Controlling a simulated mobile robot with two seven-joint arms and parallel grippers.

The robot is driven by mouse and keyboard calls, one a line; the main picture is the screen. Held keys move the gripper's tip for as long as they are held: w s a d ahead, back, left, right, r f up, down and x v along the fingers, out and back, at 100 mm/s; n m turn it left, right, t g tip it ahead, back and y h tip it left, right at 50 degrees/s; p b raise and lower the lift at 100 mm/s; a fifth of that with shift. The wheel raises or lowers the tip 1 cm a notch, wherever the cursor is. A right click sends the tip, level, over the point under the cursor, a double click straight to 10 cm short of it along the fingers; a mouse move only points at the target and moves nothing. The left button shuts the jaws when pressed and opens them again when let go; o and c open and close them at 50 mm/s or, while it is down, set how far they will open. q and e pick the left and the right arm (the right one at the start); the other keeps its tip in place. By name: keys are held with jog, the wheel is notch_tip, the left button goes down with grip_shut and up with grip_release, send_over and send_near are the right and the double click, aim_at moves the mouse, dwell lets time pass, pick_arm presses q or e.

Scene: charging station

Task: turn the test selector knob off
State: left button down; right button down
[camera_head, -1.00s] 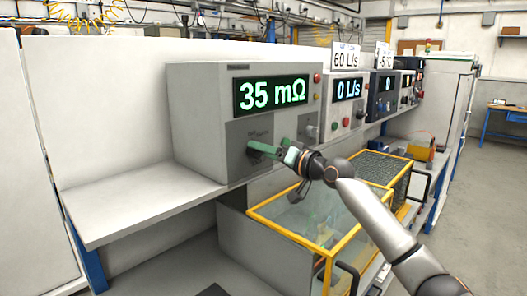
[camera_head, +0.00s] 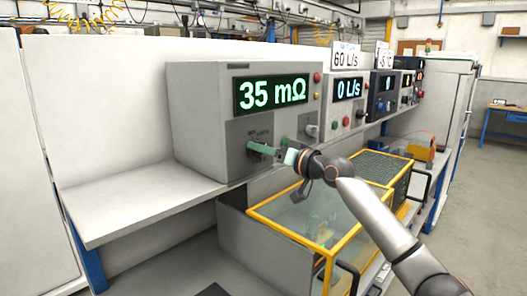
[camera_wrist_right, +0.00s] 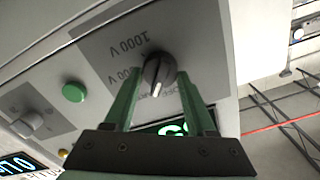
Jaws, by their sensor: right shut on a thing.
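The test selector knob (camera_wrist_right: 158,72) is a round dark knob with a white pointer line, on a grey panel with voltage labels, among them "1000 V". In the wrist view its pointer is directed down toward my gripper. My right gripper (camera_wrist_right: 160,76) has its two green fingers on either side of the knob, shut on it. In the head view my right gripper (camera_head: 255,147) reaches the lower front of the grey tester (camera_head: 205,120), whose display reads 35 mΩ. The knob is hidden there behind the fingers. My left gripper is out of view.
A green button (camera_wrist_right: 74,92) and a grey knob (camera_wrist_right: 30,122) sit on the same front. The shelf (camera_head: 130,205) is bare left of the tester. A yellow-framed clear box (camera_head: 290,235) stands below my right arm. More instruments (camera_head: 345,100) line the shelf to the right.

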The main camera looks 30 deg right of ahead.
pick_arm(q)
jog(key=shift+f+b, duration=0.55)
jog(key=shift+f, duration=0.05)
pick_arm(e)
jog(key=shift+a+n, duration=0.1)
jog(key=shift+n, duration=4)
jog(key=shift+c, duration=1.1)
grip_release()
jog(key=shift+s, duration=0.1)
pick_arm(q)
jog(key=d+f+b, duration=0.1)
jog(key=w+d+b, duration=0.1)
jog(key=b, duration=0.1)
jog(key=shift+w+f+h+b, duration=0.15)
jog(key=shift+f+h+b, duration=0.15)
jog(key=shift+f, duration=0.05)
pick_arm(e)
jog(key=v, duration=1.2)
jog(key=shift+s, duration=0.2)
